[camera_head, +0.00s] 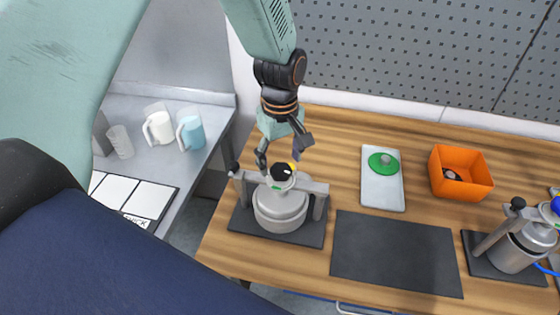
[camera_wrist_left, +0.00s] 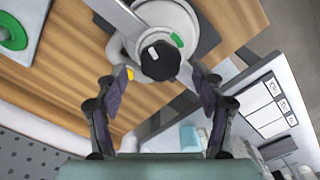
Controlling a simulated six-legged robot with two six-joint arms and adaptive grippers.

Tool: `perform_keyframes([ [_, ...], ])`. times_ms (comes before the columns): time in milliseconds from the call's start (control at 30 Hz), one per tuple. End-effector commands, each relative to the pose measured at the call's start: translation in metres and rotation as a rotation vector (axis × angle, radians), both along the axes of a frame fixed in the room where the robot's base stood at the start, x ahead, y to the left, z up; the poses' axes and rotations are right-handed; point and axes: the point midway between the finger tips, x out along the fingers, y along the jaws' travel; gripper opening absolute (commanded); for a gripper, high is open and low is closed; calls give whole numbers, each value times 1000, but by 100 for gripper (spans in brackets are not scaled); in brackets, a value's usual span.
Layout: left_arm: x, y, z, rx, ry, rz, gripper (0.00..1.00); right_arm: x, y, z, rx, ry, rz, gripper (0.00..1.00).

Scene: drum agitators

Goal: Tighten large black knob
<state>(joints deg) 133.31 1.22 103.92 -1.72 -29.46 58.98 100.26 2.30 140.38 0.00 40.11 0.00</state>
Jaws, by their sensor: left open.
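The large black knob (camera_head: 282,172) sits on top of the clamp bar (camera_head: 313,187) over a grey metal drum (camera_head: 280,208), which stands on a dark mat. In the left wrist view the knob (camera_wrist_left: 160,60) has a white mark and a green arc lies beside it. My left gripper (camera_head: 280,150) is above and just behind the knob, pointing down. In the left wrist view my left gripper's fingers (camera_wrist_left: 158,78) are spread apart on either side of the knob's near edge, with gaps visible. A small yellow part (camera_wrist_left: 130,73) shows by one fingertip. My right gripper is not in view.
An orange bin (camera_head: 460,172), a white tray (camera_head: 382,195) with a green-based part (camera_head: 384,163), and a bare dark mat (camera_head: 396,252) lie to the right. A second drum (camera_head: 515,248) stands at far right. Jugs (camera_head: 190,130) stand on the left counter. A pegboard wall is behind.

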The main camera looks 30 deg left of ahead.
Motion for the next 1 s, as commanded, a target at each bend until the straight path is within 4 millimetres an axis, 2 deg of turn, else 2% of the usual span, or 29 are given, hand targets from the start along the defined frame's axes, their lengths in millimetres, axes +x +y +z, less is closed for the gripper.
perform_keyframes([
  [200,1,1,-17,-1,-1,0,69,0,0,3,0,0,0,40],
  [500,1,1,-20,0,-1,-1,69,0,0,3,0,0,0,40],
  [1000,1,1,-19,-1,-1,0,27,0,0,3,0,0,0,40],
])
